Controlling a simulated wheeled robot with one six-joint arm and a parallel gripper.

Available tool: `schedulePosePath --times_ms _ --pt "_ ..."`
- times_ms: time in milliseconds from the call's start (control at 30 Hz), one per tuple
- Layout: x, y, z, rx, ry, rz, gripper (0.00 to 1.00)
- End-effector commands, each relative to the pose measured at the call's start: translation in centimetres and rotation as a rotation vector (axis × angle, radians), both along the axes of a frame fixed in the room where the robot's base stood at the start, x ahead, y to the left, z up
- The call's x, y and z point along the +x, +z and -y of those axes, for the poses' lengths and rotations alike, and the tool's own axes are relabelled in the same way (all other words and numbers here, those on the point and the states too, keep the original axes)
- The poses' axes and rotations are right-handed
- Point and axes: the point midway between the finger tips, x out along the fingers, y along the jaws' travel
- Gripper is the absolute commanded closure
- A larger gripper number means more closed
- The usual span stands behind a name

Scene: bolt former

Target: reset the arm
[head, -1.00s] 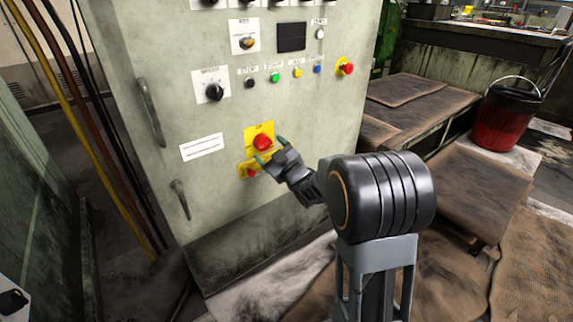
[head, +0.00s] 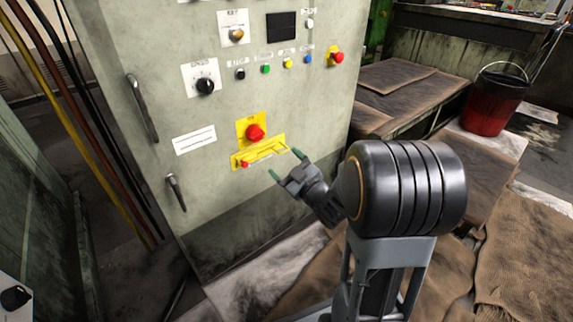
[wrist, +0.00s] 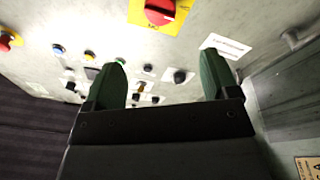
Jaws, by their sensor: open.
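My gripper (head: 287,166) is open and empty, with green-tipped fingers apart. In the head view it is in front of the grey control cabinet (head: 225,195), just below and right of a red knob (head: 255,132) on a yellow plate. A yellow bar-like part (head: 262,152) with a small red piece sits below the knob. In the wrist view the red knob (wrist: 160,11) is at the top, beyond the two fingers (wrist: 160,82), with a clear gap to them.
Buttons, a black selector (head: 205,86) and a red emergency button (head: 337,57) are on the cabinet face. Two door handles (head: 142,108) (head: 175,191) stick out at left. A red bucket (head: 492,105) and brown mats (head: 400,87) lie to the right.

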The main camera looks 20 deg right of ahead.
Motion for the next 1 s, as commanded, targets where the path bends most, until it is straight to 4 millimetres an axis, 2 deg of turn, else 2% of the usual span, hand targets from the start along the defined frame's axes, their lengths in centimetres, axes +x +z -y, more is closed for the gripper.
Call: schedulePosePath --times_ms 233,367,467,667,867,1000 --pt "0.0 0.0 0.0 0.0 0.0 -0.001 0.19" --pt "0.2 1.4 0.1 -0.007 -0.02 -0.025 0.19" --pt "0.6 4.1 0.2 -0.02 -0.065 -0.09 0.19" --pt "0.5 11.9 1.0 -0.026 -0.233 -0.338 0.19" --pt "-2.3 19.1 1.3 0.03 -0.396 -0.635 0.19" --pt "-5.6 24.0 0.6 0.093 -0.475 -0.85 0.19"
